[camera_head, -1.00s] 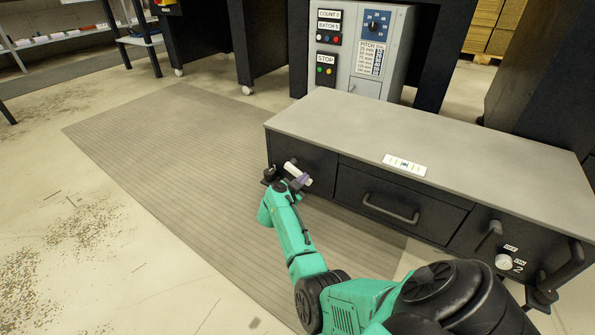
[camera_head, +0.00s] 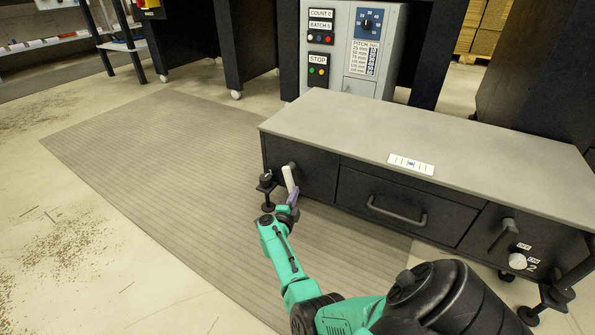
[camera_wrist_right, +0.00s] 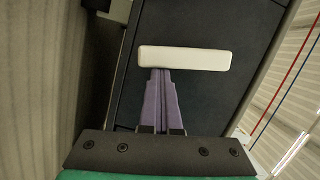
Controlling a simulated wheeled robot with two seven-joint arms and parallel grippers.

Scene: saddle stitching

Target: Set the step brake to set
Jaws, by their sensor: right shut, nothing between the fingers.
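The grey-topped step unit (camera_head: 330,126) has dark front panels. A white lever bar (camera_head: 290,180) is at its left end and looks steep in the head view. In the right wrist view the white bar (camera_wrist_right: 184,58) lies across the dark panel, just beyond my fingertips. My right gripper (camera_head: 292,200) is shut and empty. Its purple fingers (camera_wrist_right: 161,75) are together and meet the bar's lower edge; whether they touch it I cannot tell. No set or release marking is readable near the bar. My left gripper is out of view.
A drawer handle (camera_head: 396,211) is on the unit's front. A white knob (camera_head: 517,261) with OFF and ON labels is at the right. A control cabinet (camera_head: 352,50) stands behind. The ribbed floor mat (camera_head: 150,150) to the left is clear.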

